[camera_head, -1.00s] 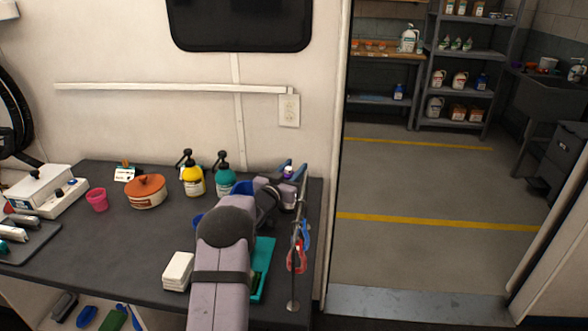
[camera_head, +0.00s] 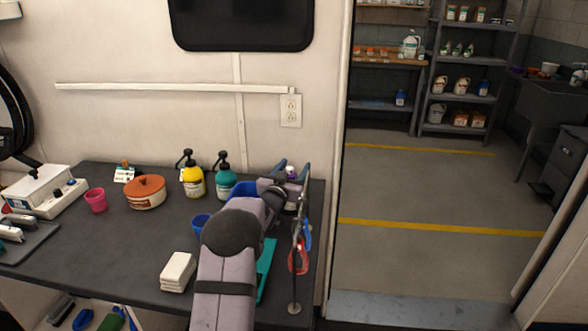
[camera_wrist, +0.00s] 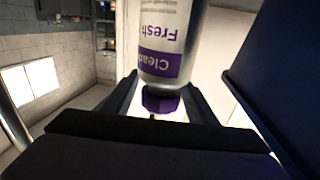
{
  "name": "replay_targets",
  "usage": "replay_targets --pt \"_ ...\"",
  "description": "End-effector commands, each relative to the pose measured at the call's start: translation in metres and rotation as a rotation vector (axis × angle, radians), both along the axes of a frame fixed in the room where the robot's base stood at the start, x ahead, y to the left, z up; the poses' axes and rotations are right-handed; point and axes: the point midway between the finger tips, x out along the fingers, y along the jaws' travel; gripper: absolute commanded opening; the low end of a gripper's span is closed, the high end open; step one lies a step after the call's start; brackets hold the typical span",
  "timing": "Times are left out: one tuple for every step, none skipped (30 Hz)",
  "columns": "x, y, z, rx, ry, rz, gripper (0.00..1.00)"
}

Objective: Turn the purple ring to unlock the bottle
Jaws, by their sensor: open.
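In the wrist view a white bottle (camera_wrist: 165,35) with a purple label band reading "Fresh" and "Clean" appears upside down. Its purple ring (camera_wrist: 161,103) lies between the two dark fingers of my gripper (camera_wrist: 160,92), which is open. I cannot tell whether either finger touches the ring. My arm hides most of the bottle there.
A metal stand (camera_head: 296,262) with red and blue loops is close right of my arm. A teal pump bottle (camera_head: 225,180), a yellow one (camera_head: 193,180) and a blue cup (camera_head: 201,224) are to the left. White blocks (camera_head: 178,271) lie nearer.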

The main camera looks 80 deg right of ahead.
Motion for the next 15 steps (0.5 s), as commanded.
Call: replay_targets --pt "0.0 0.0 -0.001 0.001 0.0 0.0 0.52" --pt "0.0 0.0 -0.001 0.001 0.0 0.0 0.52" --pt "0.0 0.001 -0.001 0.001 0.0 0.0 0.52" --pt "0.0 0.001 -0.001 0.001 0.0 0.0 0.52" --pt "0.0 0.002 -0.001 0.0 0.0 0.0 0.52" --pt "0.001 0.003 0.0 0.0 0.0 0.0 0.52" --pt "0.001 0.005 0.0 -0.001 0.0 0.0 0.52" --pt "0.001 0.007 -0.001 0.0 0.0 0.0 0.52" --pt "0.002 0.009 -0.001 0.001 0.0 0.0 0.52" --pt "0.002 0.012 -0.001 0.001 0.0 0.0 0.52" --pt "0.003 0.014 -0.001 0.001 0.0 0.0 0.52" --pt "0.004 0.018 -0.001 0.001 0.0 0.0 0.52" --pt "0.004 0.021 -0.001 0.001 0.0 0.0 0.52" --pt "0.004 0.025 -0.001 0.0 0.0 0.0 0.52" --pt "0.005 0.029 -0.001 0.001 0.0 0.001 0.52"
